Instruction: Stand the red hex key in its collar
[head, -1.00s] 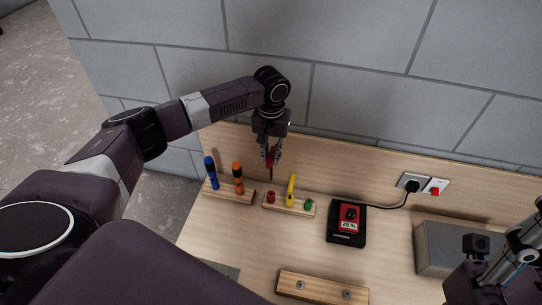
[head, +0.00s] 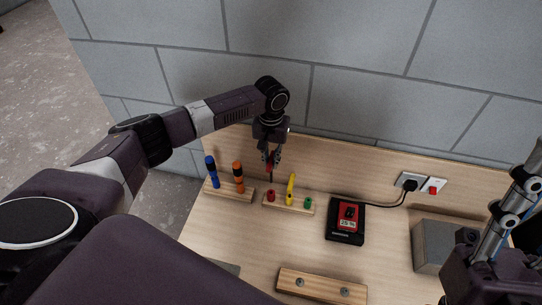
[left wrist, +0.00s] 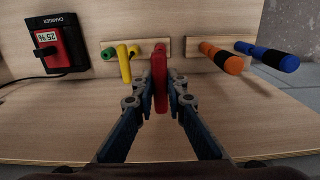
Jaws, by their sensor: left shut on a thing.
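The red hex key (head: 269,168) is in my left gripper (head: 270,158), which is shut on its red handle. The dark shaft points down above the red collar (head: 271,196) on the middle batten (head: 291,206). The tip looks close to the collar; I cannot tell whether they touch. In the left wrist view the red key (left wrist: 159,82) is between the fingertips and hides what is behind it. A dark part of my right arm or gripper (head: 495,230) is at the right edge; its fingertips are unclear.
The batten holds a yellow tool (head: 291,188) and an empty-looking green collar (head: 308,203). To its left stand blue (head: 212,172) and orange (head: 238,178) handles. A charger (head: 346,222) is cabled to a socket. A grey block (head: 430,245) and front batten (head: 320,287) lie nearer.

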